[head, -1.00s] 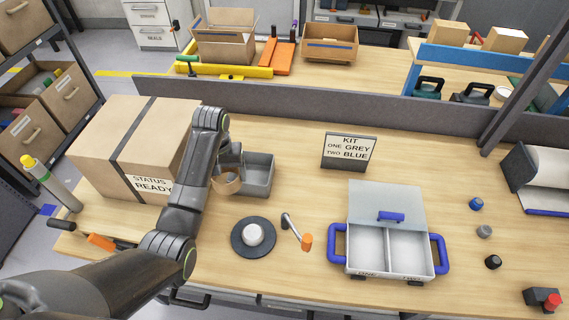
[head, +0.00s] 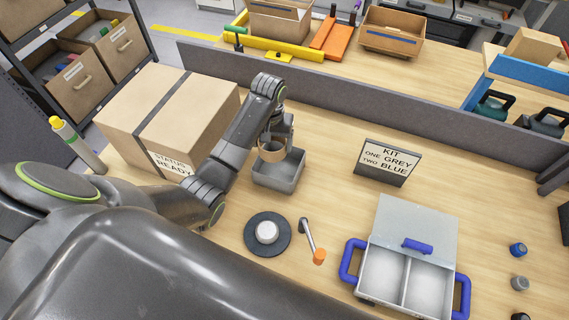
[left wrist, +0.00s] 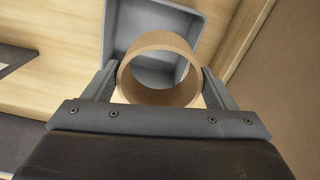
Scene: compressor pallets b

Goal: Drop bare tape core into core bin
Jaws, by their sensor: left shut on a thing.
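The bare tape core (head: 271,152) is a brown cardboard ring. My left gripper (head: 273,146) is shut on it. In the left wrist view the core (left wrist: 160,68) sits between the two fingers (left wrist: 159,84). The core bin (head: 291,182) is a small grey open tray on the bench. The core is over the left back part of the bin in the head view. In the left wrist view the bin (left wrist: 118,28) lies below and beyond the core, and the part I can see is empty. My right gripper is not in view.
A strapped carton (head: 125,110) stands left of the bin. In front are a black disc (head: 249,238) with a white hub and an orange-handled crank (head: 313,248). A kit sign (head: 384,160) and a grey two-compartment case (head: 437,290) are to the right. A grey partition (head: 330,100) runs behind.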

